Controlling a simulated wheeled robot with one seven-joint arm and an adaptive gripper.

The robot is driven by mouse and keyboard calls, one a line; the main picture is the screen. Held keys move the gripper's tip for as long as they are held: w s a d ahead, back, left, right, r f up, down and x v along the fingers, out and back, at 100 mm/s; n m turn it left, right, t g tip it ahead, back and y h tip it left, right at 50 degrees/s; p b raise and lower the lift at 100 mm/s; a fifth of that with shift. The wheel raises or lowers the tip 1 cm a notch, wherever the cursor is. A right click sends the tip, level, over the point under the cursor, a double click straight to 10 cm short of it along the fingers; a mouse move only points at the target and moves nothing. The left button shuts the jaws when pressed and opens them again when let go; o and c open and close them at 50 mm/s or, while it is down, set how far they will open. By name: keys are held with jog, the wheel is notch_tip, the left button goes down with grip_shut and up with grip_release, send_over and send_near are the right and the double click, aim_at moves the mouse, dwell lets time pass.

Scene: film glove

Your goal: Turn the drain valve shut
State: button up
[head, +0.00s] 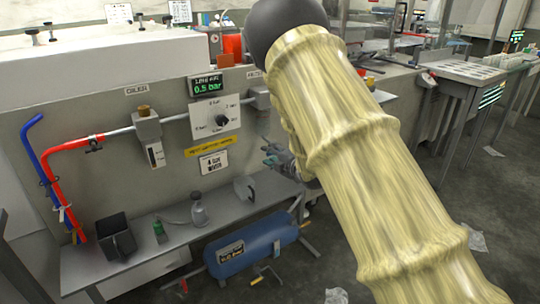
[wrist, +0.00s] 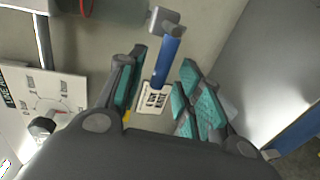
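My gripper (wrist: 160,98) is open, its teal-padded fingers spread apart. It also shows in the head view (head: 280,162), in front of the wall panel below the pipe. In the wrist view a blue lever (wrist: 167,62) on a grey block (wrist: 165,20) lies between the fingers' lines, seemingly beyond the tips; no contact shows. In the head view my arm and gripper hide it. A small yellow-handled fitting (head: 258,275) shows by the blue tank (head: 255,247) under the shelf. No readable label tells which is the drain valve.
A dial plate (head: 216,118) sits on the panel under a display (head: 207,85) reading 0.5 bar. Below it hangs a white sign (head: 214,161), also in the wrist view (wrist: 155,97).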

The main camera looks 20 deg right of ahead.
jog(key=v, duration=1)
jog(key=shift+s, duration=0.4)
jog(key=shift+d+r, duration=0.1)
jog(key=shift+d, duration=0.05)
